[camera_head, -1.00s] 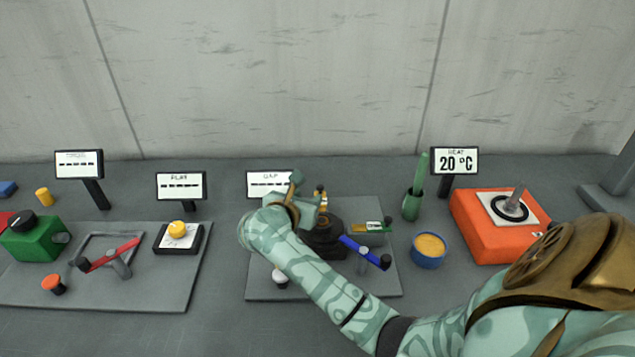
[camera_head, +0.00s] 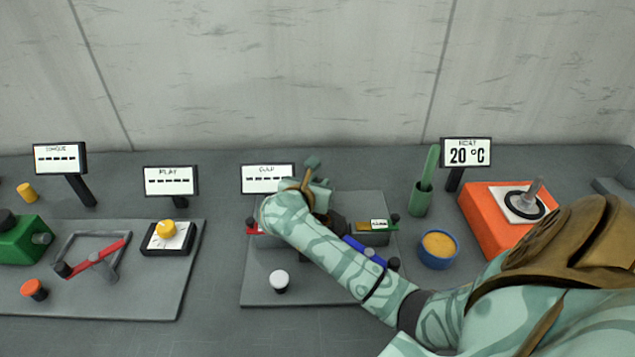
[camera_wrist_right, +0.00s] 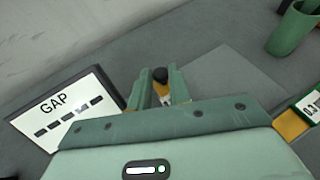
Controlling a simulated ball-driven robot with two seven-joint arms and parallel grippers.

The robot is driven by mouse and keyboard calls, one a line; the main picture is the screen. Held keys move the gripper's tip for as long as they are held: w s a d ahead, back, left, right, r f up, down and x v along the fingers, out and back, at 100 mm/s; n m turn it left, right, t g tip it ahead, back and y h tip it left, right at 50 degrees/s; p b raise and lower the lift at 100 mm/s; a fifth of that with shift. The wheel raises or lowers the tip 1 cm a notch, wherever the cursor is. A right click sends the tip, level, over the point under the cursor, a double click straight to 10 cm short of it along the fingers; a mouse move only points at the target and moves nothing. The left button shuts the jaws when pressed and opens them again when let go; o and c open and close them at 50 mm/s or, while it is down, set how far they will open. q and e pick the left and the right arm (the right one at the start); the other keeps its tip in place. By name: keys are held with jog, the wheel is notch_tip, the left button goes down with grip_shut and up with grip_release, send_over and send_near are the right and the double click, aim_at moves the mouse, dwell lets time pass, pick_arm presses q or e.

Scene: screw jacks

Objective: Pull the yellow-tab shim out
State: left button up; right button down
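The dark jack body (camera_head: 338,222) is mostly behind my forearm. My left gripper is not in view.
The GAP sign (camera_head: 268,178) stands close behind. A green cup (camera_head: 420,198) and a blue bowl (camera_head: 438,262) stand right.

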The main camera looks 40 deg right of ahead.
jog(key=w+d+b, duration=0.2)
jog(key=shift+w+f, duration=0.3)
jog(key=shift+w+d+r, duration=0.15)
jog(key=shift+d, duration=0.05)
jog(key=shift+r, duration=0.2)
jog(key=c, duration=1.3)
grip_release()
jog(key=shift+f, duration=0.1)
jog(key=shift+p+v, duration=4.1)
jog(key=shift+v, duration=4)
